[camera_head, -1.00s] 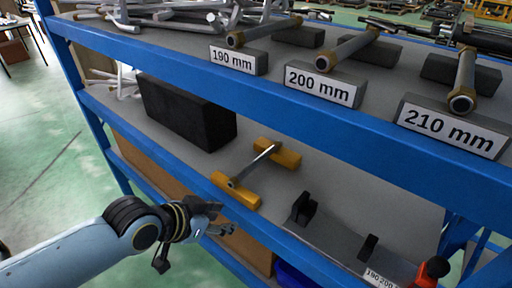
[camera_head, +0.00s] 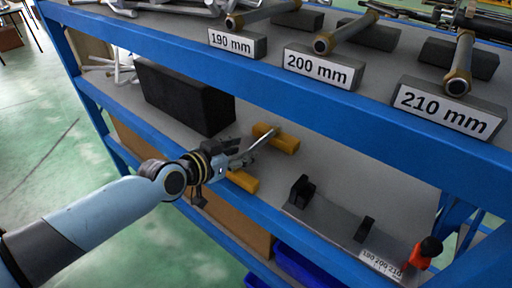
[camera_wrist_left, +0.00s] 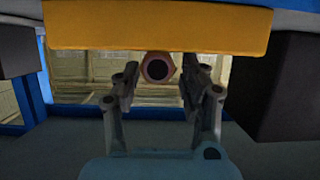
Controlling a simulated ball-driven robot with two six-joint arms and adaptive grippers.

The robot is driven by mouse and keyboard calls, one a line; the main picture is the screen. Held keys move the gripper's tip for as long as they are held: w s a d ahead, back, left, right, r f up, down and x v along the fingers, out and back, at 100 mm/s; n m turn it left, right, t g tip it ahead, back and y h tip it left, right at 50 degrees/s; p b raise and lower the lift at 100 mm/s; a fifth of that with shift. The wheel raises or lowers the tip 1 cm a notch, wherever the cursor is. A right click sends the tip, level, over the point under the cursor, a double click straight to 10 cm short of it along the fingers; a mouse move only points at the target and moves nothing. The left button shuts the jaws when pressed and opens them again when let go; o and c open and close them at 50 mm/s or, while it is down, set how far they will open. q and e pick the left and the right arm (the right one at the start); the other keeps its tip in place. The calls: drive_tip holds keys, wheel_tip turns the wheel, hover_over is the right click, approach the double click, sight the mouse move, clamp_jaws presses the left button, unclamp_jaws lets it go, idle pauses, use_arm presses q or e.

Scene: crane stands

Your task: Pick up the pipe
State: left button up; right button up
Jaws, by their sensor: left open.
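The pipe (camera_head: 264,139) is a thin grey metal tube lying across two yellow supports on the middle shelf. Its far part shows above the far yellow support (camera_head: 283,141); its near part is hidden behind my gripper. The near yellow support (camera_head: 243,181) is partly covered by my arm. My left gripper (camera_head: 240,152) is open at the near end of the pipe. In the left wrist view the pipe's round hollow end (camera_wrist_left: 157,70) shows between the two open fingers (camera_wrist_left: 160,88), with a yellow support (camera_wrist_left: 157,30) across the top. I cannot tell whether the fingers touch the pipe.
A black block (camera_head: 184,98) stands left of the supports. A grey measuring stand (camera_head: 336,234) with a red-and-black part (camera_head: 426,252) lies to the right. The upper shelf's blue edge (camera_head: 230,75) runs above, holding labelled pipe stands (camera_head: 322,68).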

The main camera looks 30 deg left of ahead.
sight(253, 147)
use_arm(q)
drive_tip(key=x, duration=0.4)
drive_tip(key=shift+d+r+b, duration=0.15)
drive_tip(key=shift+b, duration=0.15)
clamp_jaws()
